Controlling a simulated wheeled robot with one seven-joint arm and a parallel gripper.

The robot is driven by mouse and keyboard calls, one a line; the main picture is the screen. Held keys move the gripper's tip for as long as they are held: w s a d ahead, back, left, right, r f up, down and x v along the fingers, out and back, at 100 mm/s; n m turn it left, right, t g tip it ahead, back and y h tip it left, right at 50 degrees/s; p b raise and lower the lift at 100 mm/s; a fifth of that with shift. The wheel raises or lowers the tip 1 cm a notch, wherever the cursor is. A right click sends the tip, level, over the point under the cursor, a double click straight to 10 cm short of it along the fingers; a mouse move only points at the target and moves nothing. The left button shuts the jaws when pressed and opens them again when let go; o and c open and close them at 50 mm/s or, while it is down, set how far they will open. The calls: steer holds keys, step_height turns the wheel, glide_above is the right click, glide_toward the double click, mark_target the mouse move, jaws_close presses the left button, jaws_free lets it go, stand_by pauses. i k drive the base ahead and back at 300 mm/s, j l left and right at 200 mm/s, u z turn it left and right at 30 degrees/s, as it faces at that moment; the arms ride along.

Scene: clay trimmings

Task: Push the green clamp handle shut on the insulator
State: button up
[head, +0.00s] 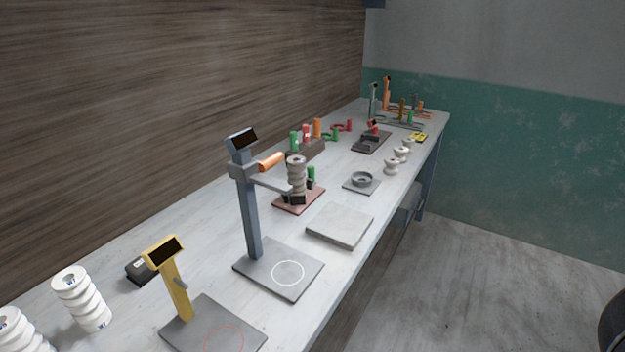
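A grey-brown ribbed insulator (296,172) stands upright on a reddish base plate (299,204) in the middle of the bench. The arm of a grey stand crosses in front of the insulator's lower part. My gripper is not in view.
A grey stand (252,210) with an orange handle (271,162) is nearer than the clamp. A yellow stand (174,290) and white insulators (82,300) are nearer left. A flat grey slab (339,225) lies right of the clamp. Open floor (480,270) lies right of the bench.

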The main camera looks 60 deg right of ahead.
mark_target(311, 182)
steer(key=k+l, duration=0.1)
steer(key=l, duration=1.15)
steer(key=k+l, duration=0.15)
steer(key=l, duration=0.45)
steer(key=i+j, duration=0.1)
steer(key=i, duration=0.4)
steer(key=l+z, duration=0.05)
